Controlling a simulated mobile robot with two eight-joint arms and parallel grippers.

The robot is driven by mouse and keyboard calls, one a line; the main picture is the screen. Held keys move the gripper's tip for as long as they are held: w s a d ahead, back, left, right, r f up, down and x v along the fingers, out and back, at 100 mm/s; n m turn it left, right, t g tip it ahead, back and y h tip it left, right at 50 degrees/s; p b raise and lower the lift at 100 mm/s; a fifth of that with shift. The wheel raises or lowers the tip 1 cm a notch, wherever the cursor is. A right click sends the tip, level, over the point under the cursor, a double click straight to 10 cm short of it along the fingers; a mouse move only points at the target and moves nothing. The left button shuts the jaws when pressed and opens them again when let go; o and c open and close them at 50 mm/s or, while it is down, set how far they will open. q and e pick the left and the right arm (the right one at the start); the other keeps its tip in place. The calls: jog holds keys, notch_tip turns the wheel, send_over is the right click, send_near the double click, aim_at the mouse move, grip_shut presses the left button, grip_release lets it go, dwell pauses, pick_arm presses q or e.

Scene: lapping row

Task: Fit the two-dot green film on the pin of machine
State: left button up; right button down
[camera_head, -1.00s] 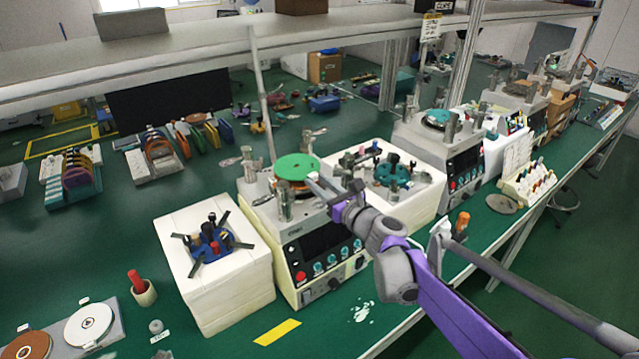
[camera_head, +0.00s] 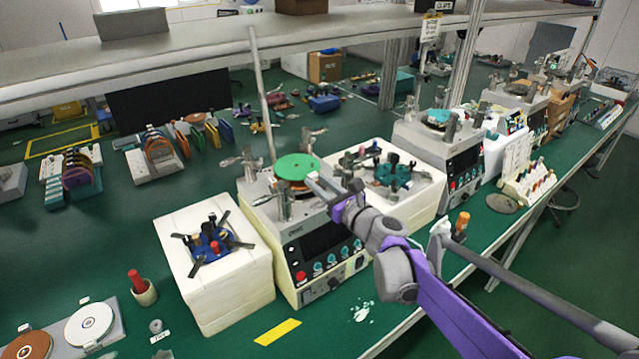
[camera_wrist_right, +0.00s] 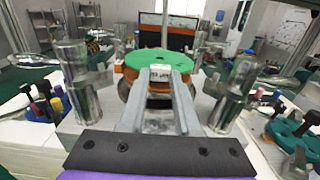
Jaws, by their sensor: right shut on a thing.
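The green film (camera_head: 297,167) is a round disc with a small dark hole at its middle. It is over the round plate of the machine (camera_head: 318,248) with the dark screen and teal knobs. My right gripper (camera_head: 314,183) is shut on the film's near edge, at a white label. In the right wrist view the green film (camera_wrist_right: 158,62) is ahead of the fingers (camera_wrist_right: 160,84), above an orange-brown disc (camera_wrist_right: 128,76). I cannot tell whether the film rests on that disc. The pin and any dots cannot be made out. My left gripper is not in view.
Metal posts (camera_head: 285,204) stand close around the plate. A white block with a blue holder (camera_head: 210,243) is at the left, and a white unit with a teal holder (camera_head: 393,172) at the right. A shelf (camera_head: 200,55) crosses above the green bench.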

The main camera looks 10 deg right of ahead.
jog(key=shift+f+b, duration=0.65)
jog(key=shift+f, duration=0.5)
jog(key=c, duration=0.5)
grip_release()
jog(key=shift+c, duration=0.2)
jog(key=v, duration=1)
jog(key=shift+s+d+b, duration=0.2)
jog(key=shift+s+b, duration=0.1)
jog(key=shift+s, duration=0.05)
